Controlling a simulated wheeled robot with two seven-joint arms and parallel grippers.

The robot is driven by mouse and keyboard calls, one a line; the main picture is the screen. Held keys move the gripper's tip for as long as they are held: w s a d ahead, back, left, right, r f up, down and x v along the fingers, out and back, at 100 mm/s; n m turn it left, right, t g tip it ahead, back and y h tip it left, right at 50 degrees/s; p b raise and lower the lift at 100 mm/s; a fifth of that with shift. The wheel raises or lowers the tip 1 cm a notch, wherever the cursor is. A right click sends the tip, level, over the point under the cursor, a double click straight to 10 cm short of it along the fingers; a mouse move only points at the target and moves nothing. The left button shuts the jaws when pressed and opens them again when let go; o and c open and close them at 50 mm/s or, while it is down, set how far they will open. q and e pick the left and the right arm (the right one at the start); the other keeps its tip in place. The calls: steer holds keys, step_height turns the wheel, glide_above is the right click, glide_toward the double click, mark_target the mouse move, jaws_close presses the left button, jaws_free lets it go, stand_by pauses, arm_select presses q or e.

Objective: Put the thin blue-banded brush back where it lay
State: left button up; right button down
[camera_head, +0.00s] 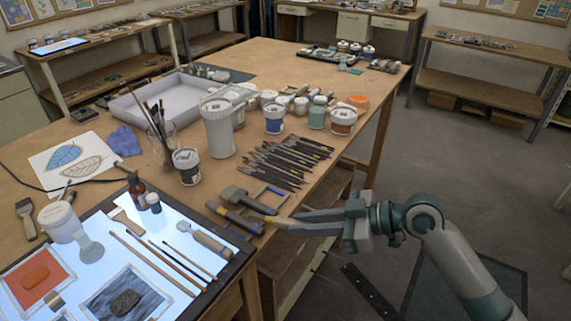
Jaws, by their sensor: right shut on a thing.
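My right gripper (290,219) reaches in from the right, over the near right edge of the wooden table (110,181). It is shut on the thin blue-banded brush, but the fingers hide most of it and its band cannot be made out. A row of dark brushes and tools (288,162) lies on the table beyond the gripper. Several thin brushes (150,262) lie side by side on the lit panel (95,258) at the lower left. My left gripper is not in view.
Dark tools with yellow bands (236,218) lie at the table edge close to the gripper. White jars (186,165), a tall white container (217,128) and a glass of upright brushes (160,138) stand behind. Bare wood shows at the back middle.

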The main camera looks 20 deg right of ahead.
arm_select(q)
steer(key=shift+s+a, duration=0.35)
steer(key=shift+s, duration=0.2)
arm_select(e)
steer(key=shift+r, duration=0.1)
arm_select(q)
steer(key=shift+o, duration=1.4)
arm_select(e)
steer(key=w+p, duration=0.3)
steer(key=w, duration=0.2)
steer(key=w+r+m+t+h+p, duration=0.1)
steer(key=w+p, duration=0.2)
steer(key=w, duration=0.2)
steer(key=w+a+m+t+h+p, duration=0.1)
steer(key=w+p, duration=0.2)
steer(key=w, duration=0.2)
steer(key=shift+w+r, duration=0.2)
steer(key=shift+r, duration=0.15)
steer(key=shift+w+f+t+p, duration=0.2)
steer(key=shift+w+t+p, duration=0.1)
steer(key=shift+w+p, duration=0.15)
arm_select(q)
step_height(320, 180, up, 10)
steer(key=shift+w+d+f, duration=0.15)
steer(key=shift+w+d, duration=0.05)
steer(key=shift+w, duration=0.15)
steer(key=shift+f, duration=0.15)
arm_select(e)
steer(key=shift+f, duration=0.2)
